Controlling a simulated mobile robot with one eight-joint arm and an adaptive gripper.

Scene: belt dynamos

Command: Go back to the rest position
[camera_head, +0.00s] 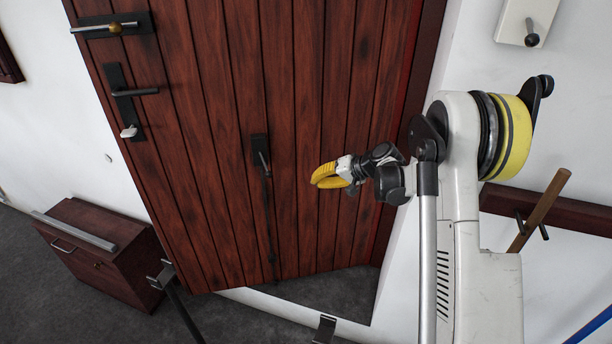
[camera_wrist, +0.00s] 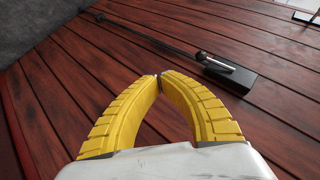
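My gripper (camera_head: 328,176) is in front of a dark red wooden door (camera_head: 225,150), to the right of a black lever fitting (camera_head: 260,152) with a long rod running down the door. In the wrist view the yellow fingers of my gripper (camera_wrist: 158,77) curve in and their tips meet, with nothing between them. The same black fitting (camera_wrist: 231,77) lies beyond and to the right of the fingertips in that view, apart from them. My arm reaches in from the right in the head view.
The door has more handles at its upper left (camera_head: 113,27) and below that (camera_head: 130,95). A small wooden cabinet (camera_head: 95,250) stands at the lower left. A wooden-handled tool (camera_head: 540,210) and a white wall box (camera_head: 525,20) are at the right. Dark floor shows below.

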